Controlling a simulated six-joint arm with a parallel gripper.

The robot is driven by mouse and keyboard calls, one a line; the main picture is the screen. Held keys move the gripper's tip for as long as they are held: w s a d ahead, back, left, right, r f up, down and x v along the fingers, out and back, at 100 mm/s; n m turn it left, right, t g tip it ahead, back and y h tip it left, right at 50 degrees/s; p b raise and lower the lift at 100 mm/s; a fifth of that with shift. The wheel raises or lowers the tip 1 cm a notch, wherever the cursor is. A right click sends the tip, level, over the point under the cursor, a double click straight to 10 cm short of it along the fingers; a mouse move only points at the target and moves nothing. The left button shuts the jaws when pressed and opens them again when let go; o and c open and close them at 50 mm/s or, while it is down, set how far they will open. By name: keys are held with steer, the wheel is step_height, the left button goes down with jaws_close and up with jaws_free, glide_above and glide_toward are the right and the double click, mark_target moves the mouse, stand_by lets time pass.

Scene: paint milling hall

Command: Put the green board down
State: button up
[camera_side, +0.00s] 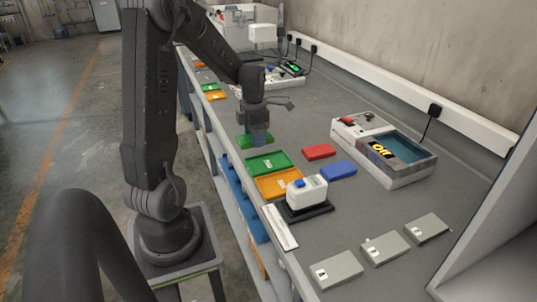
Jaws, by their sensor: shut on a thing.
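My gripper (258,135) points down over the bench and is shut on the green board (245,141). The jaws hide part of the board. The board is just behind the green tray (255,168); I cannot tell whether it touches the bench top or hangs a little above it. The green tray looks empty apart from a small pale label. An orange tray (266,189) lies in front of it.
A red board (319,152) and a blue board (338,171) lie right of the trays. A white device on a black base (307,190) stands near the orange tray. A larger machine (404,178) is at the right. Several grey blocks (385,248) lie in front.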

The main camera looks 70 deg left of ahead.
mark_target(268, 164)
steer(key=w+f, duration=0.1)
steer(key=w+d, duration=0.1)
steer(key=w+f, duration=0.1)
steer(key=shift+w+d+f, duration=0.25)
steer(key=shift+d+f, duration=0.05)
steer(key=shift+d, duration=0.05)
steer(key=shift+f, duration=1.9)
steer(key=shift+f, duration=0.6)
